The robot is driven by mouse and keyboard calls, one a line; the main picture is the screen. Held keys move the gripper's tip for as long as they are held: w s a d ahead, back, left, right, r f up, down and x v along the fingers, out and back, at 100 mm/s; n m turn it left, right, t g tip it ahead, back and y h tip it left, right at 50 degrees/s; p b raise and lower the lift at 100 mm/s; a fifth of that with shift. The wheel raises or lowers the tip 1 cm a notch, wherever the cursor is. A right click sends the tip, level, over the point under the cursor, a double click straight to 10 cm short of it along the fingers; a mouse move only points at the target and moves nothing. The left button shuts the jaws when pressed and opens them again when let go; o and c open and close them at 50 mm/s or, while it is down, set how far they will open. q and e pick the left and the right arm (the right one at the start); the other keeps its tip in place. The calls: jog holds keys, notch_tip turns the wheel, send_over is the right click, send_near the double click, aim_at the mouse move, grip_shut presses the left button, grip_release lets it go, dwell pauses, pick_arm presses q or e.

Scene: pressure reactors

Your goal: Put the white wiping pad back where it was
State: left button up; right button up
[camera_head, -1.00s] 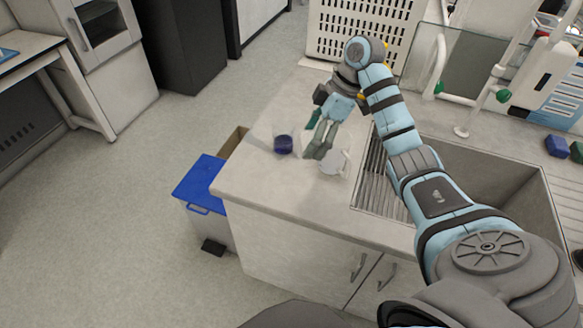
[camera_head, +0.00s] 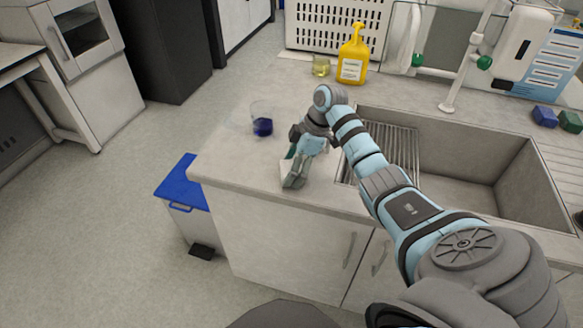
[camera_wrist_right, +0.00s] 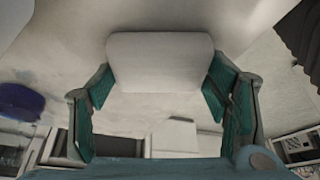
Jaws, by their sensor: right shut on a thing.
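The white wiping pad (camera_wrist_right: 160,62) is between the two green-lined fingers of my right gripper (camera_wrist_right: 160,98) in the right wrist view. The fingers press on its left and right sides. In the head view my right gripper (camera_head: 293,183) points down over the counter's front left part, near the front edge. There the pad is mostly hidden by the fingers; a pale edge (camera_head: 284,172) shows beside them. I cannot tell whether the pad touches the counter. My left gripper is not in view.
A clear vessel with a dark blue base (camera_head: 263,127) stands left of my right gripper. The sink (camera_head: 470,165) with a drain rack (camera_head: 395,150) is to the right. A yellow bottle (camera_head: 353,58) and small glass (camera_head: 321,66) stand behind. A blue-lidded bin (camera_head: 182,185) is below the counter.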

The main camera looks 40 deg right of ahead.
jog(key=shift+s+d, duration=0.15)
jog(key=shift+s, duration=0.55)
jog(key=o, duration=1.1)
jog(key=shift+w, duration=0.15)
jog(key=shift+c, duration=0.2)
jog(key=shift+o, duration=1.3)
jog(key=shift+w+f, duration=0.15)
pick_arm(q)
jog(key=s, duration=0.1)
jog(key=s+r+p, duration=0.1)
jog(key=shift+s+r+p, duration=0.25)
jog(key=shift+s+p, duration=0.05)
pick_arm(e)
jog(key=v, duration=1.2)
jog(key=shift+r, duration=0.4)
